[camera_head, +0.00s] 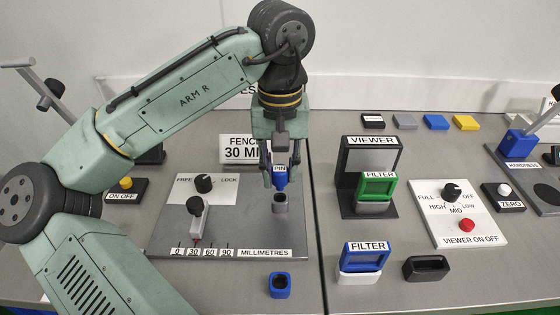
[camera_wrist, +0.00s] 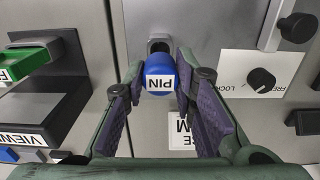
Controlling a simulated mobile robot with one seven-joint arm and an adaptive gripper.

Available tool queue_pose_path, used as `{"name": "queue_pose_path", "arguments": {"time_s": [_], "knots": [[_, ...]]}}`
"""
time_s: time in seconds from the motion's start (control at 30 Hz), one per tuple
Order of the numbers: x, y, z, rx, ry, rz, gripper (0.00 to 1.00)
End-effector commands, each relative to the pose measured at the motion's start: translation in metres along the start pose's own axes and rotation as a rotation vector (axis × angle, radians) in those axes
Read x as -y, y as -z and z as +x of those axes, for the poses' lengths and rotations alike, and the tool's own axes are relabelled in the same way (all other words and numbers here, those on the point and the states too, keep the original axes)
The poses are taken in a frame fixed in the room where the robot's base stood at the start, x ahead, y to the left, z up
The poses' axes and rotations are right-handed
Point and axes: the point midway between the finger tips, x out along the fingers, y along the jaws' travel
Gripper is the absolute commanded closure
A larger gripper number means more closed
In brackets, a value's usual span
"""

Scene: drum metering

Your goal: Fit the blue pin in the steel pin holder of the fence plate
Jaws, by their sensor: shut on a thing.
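The blue pin (camera_head: 281,180), labelled PIN, is held upright between the fingertips of my gripper (camera_head: 277,170). In the wrist view the pin (camera_wrist: 160,76) sits between the two purple-padded fingers (camera_wrist: 160,88). The steel pin holder (camera_head: 280,204) is a short grey post with a dark hole on the right part of the grey fence plate (camera_head: 235,225). The pin's lower end appears just above the holder, and the hole shows clear of it. In the wrist view the holder (camera_wrist: 160,45) shows just beyond the pin. The exact gap cannot be told.
The viewer (camera_head: 372,155) with a green filter (camera_head: 376,188) stands to the right. A blue socket piece (camera_head: 280,285) lies in front of the plate.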

Motion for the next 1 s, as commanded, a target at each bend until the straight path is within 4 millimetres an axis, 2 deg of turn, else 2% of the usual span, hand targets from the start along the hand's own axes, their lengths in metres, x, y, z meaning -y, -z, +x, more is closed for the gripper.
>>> {"name": "queue_pose_path", "arguments": {"time_s": [0.03, 0.2, 1.0], "knots": [[-0.0001, 0.0, 0.0063, 0.0, 0.0, 0.0, 1.0], [-0.0001, 0.0, 0.0123, 0.0, 0.0, 0.0, 1.0], [-0.0002, -0.0002, 0.0111, 0.0, 0.0, 0.0, 1.0]]}}
